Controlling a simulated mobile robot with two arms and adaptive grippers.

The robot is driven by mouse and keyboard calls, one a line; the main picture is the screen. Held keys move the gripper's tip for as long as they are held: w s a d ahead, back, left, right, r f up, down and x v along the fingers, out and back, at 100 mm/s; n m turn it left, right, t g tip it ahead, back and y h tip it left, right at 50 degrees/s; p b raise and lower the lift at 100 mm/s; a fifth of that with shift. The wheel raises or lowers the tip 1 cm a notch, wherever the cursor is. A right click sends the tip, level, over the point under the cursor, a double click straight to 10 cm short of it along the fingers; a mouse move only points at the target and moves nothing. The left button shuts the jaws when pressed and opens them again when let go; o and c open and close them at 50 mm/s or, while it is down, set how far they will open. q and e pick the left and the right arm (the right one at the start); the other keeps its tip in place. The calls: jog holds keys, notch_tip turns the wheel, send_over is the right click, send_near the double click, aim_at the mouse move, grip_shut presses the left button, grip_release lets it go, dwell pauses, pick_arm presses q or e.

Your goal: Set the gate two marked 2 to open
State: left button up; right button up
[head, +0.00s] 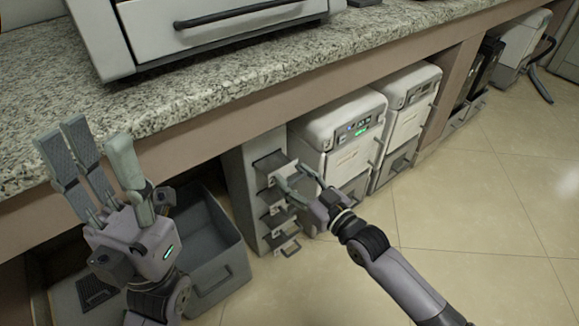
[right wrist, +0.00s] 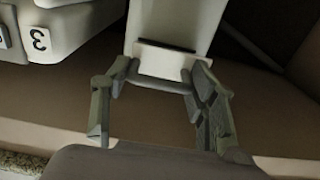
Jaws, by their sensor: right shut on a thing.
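A narrow grey rack (head: 241,190) with several gates stacked one above another stands under the counter in the head view. My right gripper (head: 293,174) is at the front of its upper part. In the right wrist view the fingers of this gripper (right wrist: 161,77) sit on both sides of a grey bar-like handle (right wrist: 160,85) below a pale plate, and they are shut on it. I cannot read a 2 in either view. My left gripper (head: 98,165) is open and empty, away from the rack.
A granite counter (head: 240,75) overhangs the rack. A grey open bin (head: 215,245) stands left of the rack. White box-shaped machines (head: 335,125) stand close on its right. The tiled floor (head: 480,220) at the front right is clear apart from my right arm.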

jog(key=shift+s+a+f, duration=0.1)
jog(key=shift+s, duration=0.1)
jog(key=o, duration=1.6)
jog(key=shift+c, duration=0.2)
jog(key=shift+o, duration=0.6)
jog(key=v, duration=1.1)
jog(key=shift+s+d, duration=0.25)
jog(key=shift+d, duration=0.1)
